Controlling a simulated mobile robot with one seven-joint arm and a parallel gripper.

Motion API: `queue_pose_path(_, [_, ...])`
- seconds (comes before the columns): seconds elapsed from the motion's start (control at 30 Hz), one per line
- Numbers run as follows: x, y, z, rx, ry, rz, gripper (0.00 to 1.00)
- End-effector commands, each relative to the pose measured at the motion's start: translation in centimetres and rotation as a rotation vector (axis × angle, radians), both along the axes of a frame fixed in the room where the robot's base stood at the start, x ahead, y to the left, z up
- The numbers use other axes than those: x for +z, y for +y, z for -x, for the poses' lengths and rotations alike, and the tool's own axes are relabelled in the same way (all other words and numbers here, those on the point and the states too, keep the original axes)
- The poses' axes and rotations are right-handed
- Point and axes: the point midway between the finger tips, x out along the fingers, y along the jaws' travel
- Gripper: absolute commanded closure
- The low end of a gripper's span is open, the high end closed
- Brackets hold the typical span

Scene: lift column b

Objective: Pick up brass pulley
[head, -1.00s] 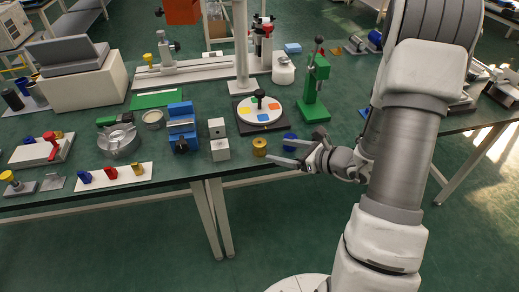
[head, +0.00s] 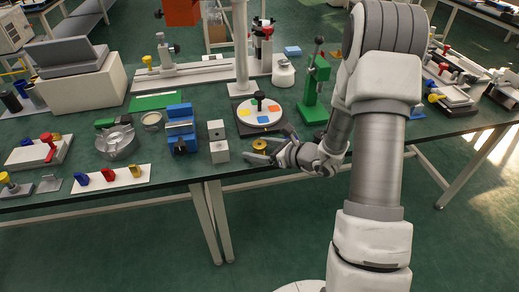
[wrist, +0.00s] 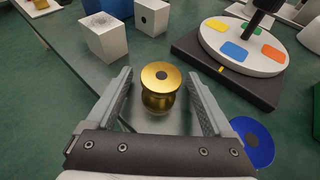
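The brass pulley (head: 260,145) stands upright near the front edge of the green table, with a dark hole in its top. In the wrist view the brass pulley (wrist: 160,85) sits between the two fingers of my gripper (wrist: 160,98). Both fingers stand apart from it, with a gap on each side. In the head view my gripper (head: 258,150) reaches in from the right at table height, its fingers open around the pulley. The lower part of the pulley is partly hidden by the gripper in the head view.
A blue round piece (wrist: 253,140) lies close to the right finger. Behind is a round white dial (head: 260,116) with coloured patches on a dark base. White blocks (head: 218,150) stand to the left, and a green press (head: 316,90) stands behind right. The table's front edge is close.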

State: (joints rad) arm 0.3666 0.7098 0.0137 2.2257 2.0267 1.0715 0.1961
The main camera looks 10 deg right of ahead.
Motion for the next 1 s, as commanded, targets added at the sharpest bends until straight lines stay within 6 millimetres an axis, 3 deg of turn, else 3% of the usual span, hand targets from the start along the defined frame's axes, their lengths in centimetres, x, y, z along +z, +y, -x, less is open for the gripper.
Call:
queue_pose_path(0.07, [0.0, 0.0, 0.0, 0.0, 0.0, 0.0, 0.26])
queue_pose_path(0.47, [0.0, 0.0, 0.0, 0.0, 0.0, 0.0, 0.98])
queue_pose_path(0.83, [0.2, 0.0, 0.0, 0.0, -0.001, 0.0, 1.0])
queue_pose_path(1.0, [1.6, 0.0, 0.0, 0.001, -0.003, 0.001, 1.0])
